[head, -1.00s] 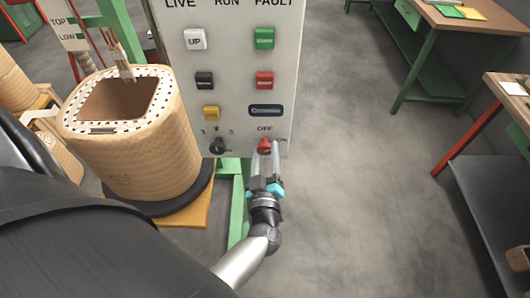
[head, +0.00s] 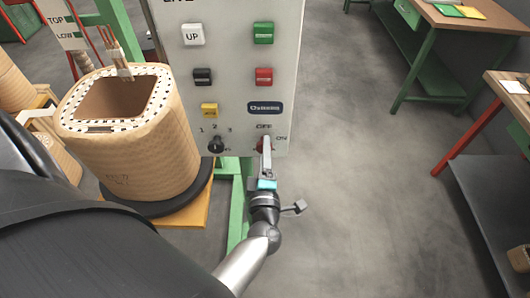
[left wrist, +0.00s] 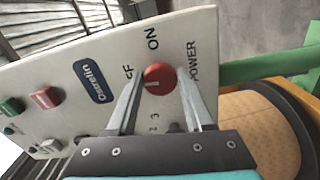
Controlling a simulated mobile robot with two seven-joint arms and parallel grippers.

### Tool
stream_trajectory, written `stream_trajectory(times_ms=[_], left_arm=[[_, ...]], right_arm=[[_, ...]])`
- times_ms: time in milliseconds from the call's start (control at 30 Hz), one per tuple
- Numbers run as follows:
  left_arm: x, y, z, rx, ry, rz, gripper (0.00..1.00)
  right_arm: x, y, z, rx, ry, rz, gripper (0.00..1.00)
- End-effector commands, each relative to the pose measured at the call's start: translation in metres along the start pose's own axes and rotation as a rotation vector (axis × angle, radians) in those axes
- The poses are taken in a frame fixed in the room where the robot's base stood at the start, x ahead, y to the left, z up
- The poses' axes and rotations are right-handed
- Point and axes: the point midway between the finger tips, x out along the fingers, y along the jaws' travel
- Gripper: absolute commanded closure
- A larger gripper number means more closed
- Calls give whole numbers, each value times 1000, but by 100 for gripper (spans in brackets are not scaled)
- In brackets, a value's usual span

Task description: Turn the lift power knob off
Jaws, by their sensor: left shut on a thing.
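The red power knob (head: 261,143) sits low on the right of the pale control panel (head: 222,88), between the OFF and ON lettering. It also shows in the left wrist view (left wrist: 159,79) as a round red cap, with a small pale mark on its left part. My left gripper (head: 266,152) is shut on the knob from below and in front. In the left wrist view its two fingers (left wrist: 156,98) stand on either side of the knob. The exact knob setting is hard to read. My right gripper is not in view.
A black selector knob (head: 216,145) is left of the red one, with several push buttons above. A paper-wrapped coil (head: 135,155) stands left on a black base. Green-framed benches (head: 440,45) are at the right. The grey floor between is clear.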

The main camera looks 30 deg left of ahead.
Motion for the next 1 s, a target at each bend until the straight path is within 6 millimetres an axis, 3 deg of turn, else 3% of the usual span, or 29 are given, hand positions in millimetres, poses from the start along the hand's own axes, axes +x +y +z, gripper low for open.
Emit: stream_trajectory(times_ms=[300, 867, 900, 1000], left_arm=[[1, 1, -1, -131, 2, 3, 100], [1, 2, -1, -162, 2, 2, 100], [1, 2, -1, -162, 2, 2, 46], [1, 1, 0, -161, 2, 2, 34]], right_arm=[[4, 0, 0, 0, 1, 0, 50], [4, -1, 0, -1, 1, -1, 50], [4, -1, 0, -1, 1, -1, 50], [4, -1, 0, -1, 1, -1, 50]])
